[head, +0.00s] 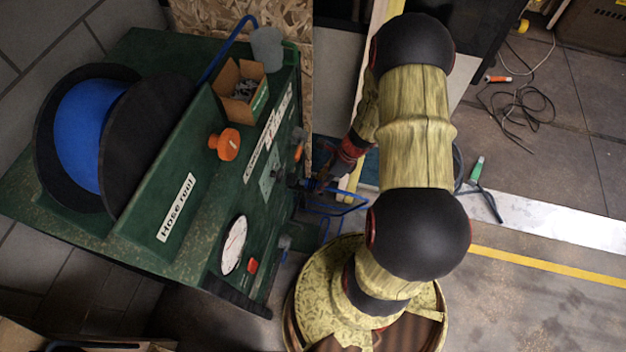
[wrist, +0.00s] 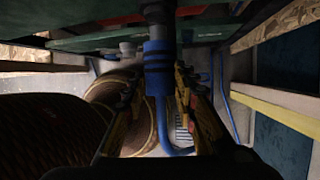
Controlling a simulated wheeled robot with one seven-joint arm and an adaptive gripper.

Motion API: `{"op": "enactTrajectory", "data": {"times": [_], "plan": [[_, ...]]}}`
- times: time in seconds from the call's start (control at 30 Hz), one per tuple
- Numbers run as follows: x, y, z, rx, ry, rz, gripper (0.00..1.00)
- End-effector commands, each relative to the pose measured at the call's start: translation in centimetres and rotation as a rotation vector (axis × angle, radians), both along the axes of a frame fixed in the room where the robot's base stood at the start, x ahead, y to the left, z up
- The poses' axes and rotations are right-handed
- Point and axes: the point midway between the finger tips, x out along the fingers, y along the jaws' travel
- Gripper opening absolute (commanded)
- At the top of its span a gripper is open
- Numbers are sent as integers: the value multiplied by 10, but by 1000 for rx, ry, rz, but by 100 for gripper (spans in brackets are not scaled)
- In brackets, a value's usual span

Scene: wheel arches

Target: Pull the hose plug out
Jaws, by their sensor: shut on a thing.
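The hose plug (wrist: 157,84) is a blue ribbed collar with a blue hose bending away below it in the wrist view. My gripper (wrist: 158,98) has one finger on each side of the plug and is shut on it. A dark grey round part (wrist: 156,22) is in line above the collar and reaches the green panel edge. How deep the plug sits is hidden. In the head view my gripper (head: 318,186) is at the right face of the green cabinet (head: 205,225), small and partly covered by my arm. A blue hose (head: 345,209) loops beside it.
The cabinet carries a blue hose reel (head: 78,130), an orange knob (head: 224,145), a gauge (head: 234,245) and an open cardboard box (head: 240,90). A grey cup (head: 267,48) stands at its back corner. A green-handled tool (head: 478,172) and a cable (head: 520,105) lie right.

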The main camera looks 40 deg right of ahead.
Motion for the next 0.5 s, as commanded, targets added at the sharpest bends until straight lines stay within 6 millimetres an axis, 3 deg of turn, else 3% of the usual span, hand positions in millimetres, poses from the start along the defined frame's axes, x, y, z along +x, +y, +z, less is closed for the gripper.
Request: {"op": "enactTrajectory", "data": {"times": [0.13,0.47,0.5], "plan": [[-12,-10,1,-1,-1,-2,0],[-15,-11,0,-3,0,1,0],[-15,-11,0,-3,0,1,30]]}}
